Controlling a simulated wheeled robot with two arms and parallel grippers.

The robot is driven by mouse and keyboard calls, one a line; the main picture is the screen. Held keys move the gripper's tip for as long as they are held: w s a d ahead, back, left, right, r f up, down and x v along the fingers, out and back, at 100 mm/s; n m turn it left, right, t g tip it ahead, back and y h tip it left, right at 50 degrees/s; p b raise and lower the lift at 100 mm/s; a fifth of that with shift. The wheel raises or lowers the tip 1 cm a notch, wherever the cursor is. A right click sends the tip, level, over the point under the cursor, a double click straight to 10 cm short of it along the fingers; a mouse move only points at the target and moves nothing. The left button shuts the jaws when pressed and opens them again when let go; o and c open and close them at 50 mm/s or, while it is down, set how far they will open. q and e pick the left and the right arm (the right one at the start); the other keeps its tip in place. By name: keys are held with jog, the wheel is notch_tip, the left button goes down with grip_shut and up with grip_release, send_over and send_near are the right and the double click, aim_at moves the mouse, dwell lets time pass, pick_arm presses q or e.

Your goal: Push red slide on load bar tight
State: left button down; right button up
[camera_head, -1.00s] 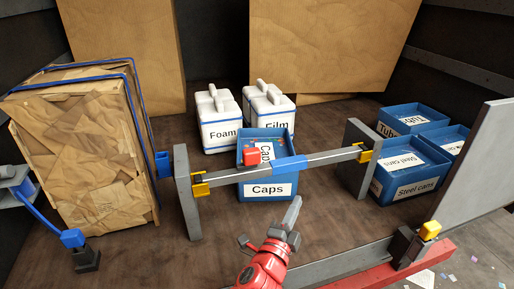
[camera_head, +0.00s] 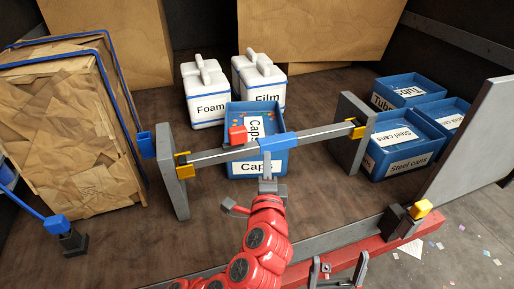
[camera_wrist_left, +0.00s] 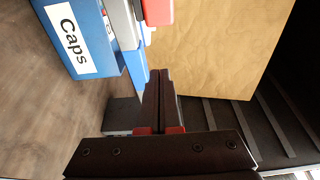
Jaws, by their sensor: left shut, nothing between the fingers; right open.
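The grey load bar (camera_head: 213,155) spans two grey upright posts, seated in yellow brackets. The red slide (camera_head: 238,135) stands on the bar left of its middle. It sits just left of a blue sleeve (camera_head: 279,143) around the bar. My left gripper (camera_head: 266,160) is shut and empty, its tips at the near side of the bar below the sleeve; I cannot tell if they touch. In the left wrist view, the shut fingers (camera_wrist_left: 161,76) point toward the bar, with a red piece (camera_wrist_left: 157,10) at the top edge.
A blue Caps bin (camera_head: 279,110) stands behind the bar. White Foam (camera_head: 205,104) and Film (camera_head: 264,82) containers stand further back. A strapped cardboard bale (camera_head: 60,140) is at left, blue bins (camera_head: 405,135) at right. A red rail (camera_head: 372,240) with a yellow-topped clamp (camera_head: 420,210) crosses the front.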

aim_at(234, 138)
pick_arm(q)
jog(key=w+p, duration=0.1)
jog(key=w, duration=0.8)
jog(key=shift+w+d+r+p, duration=0.1)
jog(key=shift+w+p, duration=0.1)
jog(key=shift+p, duration=0.2)
jog(key=a+p, duration=0.1)
jog(key=a, duration=0.1)
jog(key=s+a+p, duration=0.1)
jog(key=shift+a+p, duration=0.35)
